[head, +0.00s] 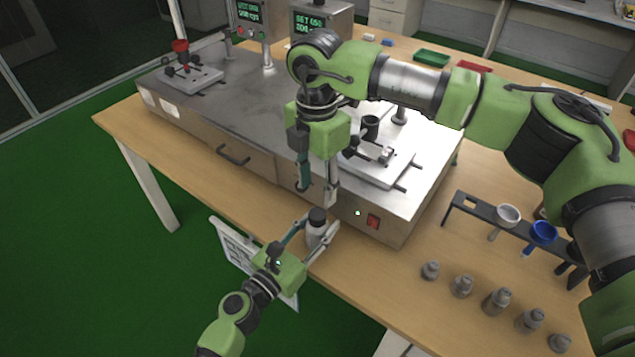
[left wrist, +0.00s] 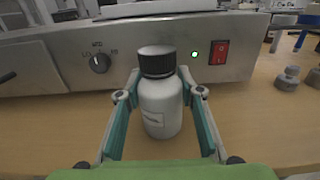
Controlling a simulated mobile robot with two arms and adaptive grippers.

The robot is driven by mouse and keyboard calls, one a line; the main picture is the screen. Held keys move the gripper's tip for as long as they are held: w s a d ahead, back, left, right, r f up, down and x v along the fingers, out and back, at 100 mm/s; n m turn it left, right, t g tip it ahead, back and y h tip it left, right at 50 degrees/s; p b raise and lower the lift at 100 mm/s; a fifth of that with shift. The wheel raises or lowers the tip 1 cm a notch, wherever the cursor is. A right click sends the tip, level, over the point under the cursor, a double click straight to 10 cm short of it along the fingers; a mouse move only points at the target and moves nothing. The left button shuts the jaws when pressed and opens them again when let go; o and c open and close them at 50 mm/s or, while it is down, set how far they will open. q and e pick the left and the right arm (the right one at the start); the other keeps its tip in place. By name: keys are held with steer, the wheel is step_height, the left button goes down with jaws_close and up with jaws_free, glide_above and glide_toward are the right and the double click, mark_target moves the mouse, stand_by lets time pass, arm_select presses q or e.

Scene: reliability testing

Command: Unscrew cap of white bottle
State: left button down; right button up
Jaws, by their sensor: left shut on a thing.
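The white bottle (head: 316,234) stands upright near the table's front edge, in front of the metal machine. Its black ribbed cap (head: 317,216) is on the bottle neck. My left gripper (head: 316,238) is shut around the bottle's body, one finger on each side. In the left wrist view the bottle (left wrist: 161,108) and its black cap (left wrist: 157,61) show clearly, with a label low on the body. My right gripper (head: 318,193) points down just above the cap, its two fingers apart and empty. It appears not to touch the cap.
The metal machine (head: 225,140) with a red switch (head: 373,221) stands right behind the bottle. A dark rack (head: 488,222) holds a white and a blue funnel. Bare wood lies between.

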mark_target(317, 214)
steer(key=m, duration=0.6)
steer(key=shift+m, duration=0.4)
steer(key=shift+f, duration=4)
jaws_close()
steer(key=n, duration=2)
steer(key=shift+r, duration=0.1)
steer(key=n, duration=0.6)
steer(key=shift+n, duration=0.4)
steer(key=n, duration=0.6)
steer(key=shift+n, duration=0.4)
steer(key=n, duration=0.6)
steer(key=shift+n, duration=0.4)
steer(key=n, duration=0.6)
steer(key=shift+n, duration=0.4)
steer(key=n, duration=0.6)
steer(key=shift+n, duration=0.3)
